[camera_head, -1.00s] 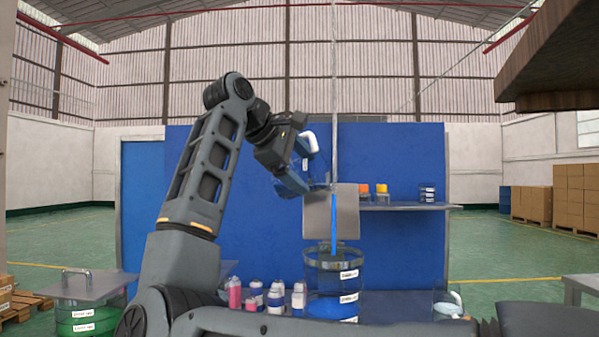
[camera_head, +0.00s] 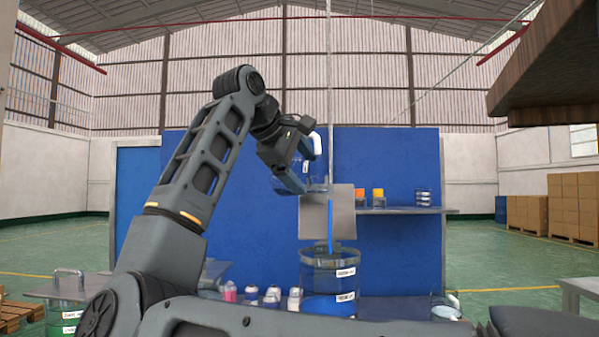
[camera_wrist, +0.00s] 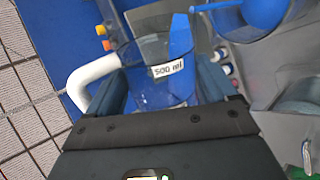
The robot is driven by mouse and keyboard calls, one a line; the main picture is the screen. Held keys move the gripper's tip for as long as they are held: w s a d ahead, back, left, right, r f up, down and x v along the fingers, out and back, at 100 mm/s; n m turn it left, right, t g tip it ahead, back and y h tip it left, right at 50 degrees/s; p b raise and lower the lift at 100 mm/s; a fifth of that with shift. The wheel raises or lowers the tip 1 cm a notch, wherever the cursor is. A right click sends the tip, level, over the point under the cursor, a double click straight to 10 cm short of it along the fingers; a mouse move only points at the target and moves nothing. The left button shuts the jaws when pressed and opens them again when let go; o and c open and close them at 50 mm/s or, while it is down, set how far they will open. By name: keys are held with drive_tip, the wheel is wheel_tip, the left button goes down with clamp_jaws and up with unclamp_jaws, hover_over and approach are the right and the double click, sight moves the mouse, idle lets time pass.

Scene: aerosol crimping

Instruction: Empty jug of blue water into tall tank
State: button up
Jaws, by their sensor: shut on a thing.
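My gripper (camera_head: 291,158) is shut on a clear jug (camera_head: 290,183) with a white handle (camera_head: 316,144). The jug is tilted, high above and slightly left of the tall tank (camera_head: 318,277). A thin blue stream (camera_head: 330,222) falls from the jug's side toward the tank mouth. The clear tank has white labels and blue liquid (camera_head: 320,305) low inside. In the wrist view, the jug (camera_wrist: 150,95) sits between the fingers with a "500 ml" label facing me. The tank (camera_wrist: 262,18) shows at upper right there. How much water stays in the jug is unclear.
A grey upright plate (camera_head: 312,215) stands behind the stream. A shelf (camera_head: 400,210) with small orange-topped items is on the blue wall at right. Several pink and white bottles (camera_head: 270,296) stand left of the tank. A labelled green tank (camera_head: 62,315) is at far left.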

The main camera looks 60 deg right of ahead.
drive_tip(key=shift+s+f+m+t+b, duration=0.1)
drive_tip(key=shift+s+m+t+b, duration=0.25)
drive_tip(key=shift+b, duration=0.25)
drive_tip(key=shift+s+a+b, duration=0.1)
drive_tip(key=shift+s+b, duration=0.05)
drive_tip(key=shift+b, duration=0.2)
drive_tip(key=shift+s+r+m+t, duration=0.2)
drive_tip(key=shift+r+m+t, duration=0.05)
drive_tip(key=shift+t, duration=0.2)
